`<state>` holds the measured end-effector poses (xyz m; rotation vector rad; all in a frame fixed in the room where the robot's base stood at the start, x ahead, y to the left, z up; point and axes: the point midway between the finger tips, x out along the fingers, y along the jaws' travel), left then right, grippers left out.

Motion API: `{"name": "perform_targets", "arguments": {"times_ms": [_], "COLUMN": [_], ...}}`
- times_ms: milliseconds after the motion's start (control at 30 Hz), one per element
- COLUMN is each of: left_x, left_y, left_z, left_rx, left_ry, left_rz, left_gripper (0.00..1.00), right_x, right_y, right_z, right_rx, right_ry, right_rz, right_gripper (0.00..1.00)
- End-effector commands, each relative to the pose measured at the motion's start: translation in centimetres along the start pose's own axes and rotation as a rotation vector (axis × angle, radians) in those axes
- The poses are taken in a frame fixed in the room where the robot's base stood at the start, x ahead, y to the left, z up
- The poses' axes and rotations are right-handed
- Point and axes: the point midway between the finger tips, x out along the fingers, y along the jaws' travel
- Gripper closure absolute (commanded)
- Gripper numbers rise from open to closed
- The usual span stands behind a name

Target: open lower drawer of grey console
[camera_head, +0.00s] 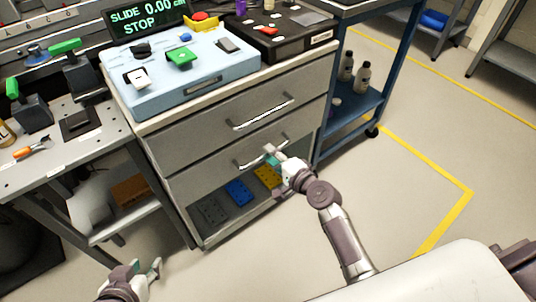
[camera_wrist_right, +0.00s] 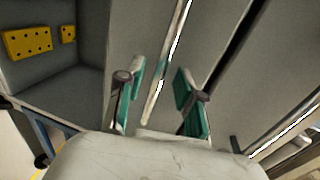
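The grey console (camera_head: 180,152) has two stacked drawers, and both look closed. The lower drawer (camera_head: 200,180) has a bright bar handle (camera_head: 250,163). My right gripper (camera_head: 272,156) is at the right part of this handle, partly hiding it. In the right wrist view my right gripper (camera_wrist_right: 160,88) is open, with the lower handle (camera_wrist_right: 168,72) running between its teal-padded fingers. I cannot tell whether either finger touches the bar. My left gripper (camera_head: 147,272) is open and empty, low over the floor at the bottom left, away from the console.
The upper drawer handle (camera_head: 262,113) sits above. An open shelf below the drawers holds a blue block (camera_head: 238,193) and yellow plates (camera_head: 268,177). A blue cart (camera_head: 350,118) stands close on the right, a workbench (camera_head: 62,160) on the left. Floor in front is clear.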

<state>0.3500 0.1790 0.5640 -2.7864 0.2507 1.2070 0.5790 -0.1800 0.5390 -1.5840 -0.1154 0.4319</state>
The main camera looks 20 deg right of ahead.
Motion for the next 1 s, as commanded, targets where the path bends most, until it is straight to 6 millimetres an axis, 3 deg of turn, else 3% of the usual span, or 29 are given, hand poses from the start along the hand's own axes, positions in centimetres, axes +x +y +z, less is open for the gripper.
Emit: {"name": "perform_targets", "arguments": {"times_ms": [200,500,733,1000], "left_x": [0.3,0.3,0.3,0.3], "left_y": [0.2,0.3,0.2,0.2], "left_z": [-1.8,-2.0,-2.0,-2.0], "left_rx": [0.001,0.002,0.002,0.002], "left_ry": [0.093,0.104,0.103,0.102], "left_rz": [0.005,0.006,0.005,0.005], "left_gripper": [0.6,0.6,0.6,0.6], "right_x": [1.8,2.0,1.9,1.9], "right_y": [0.0,0.1,0.1,0.1], "right_z": [0.0,0.0,0.0,0.0], "right_rx": [0.0,0.0,0.0,0.0], "right_ry": [0.0,0.0,0.0,0.0], "right_rz": [0.0,0.001,0.001,0.001], "right_gripper": [0.63,0.63,1.0,1.0]}}
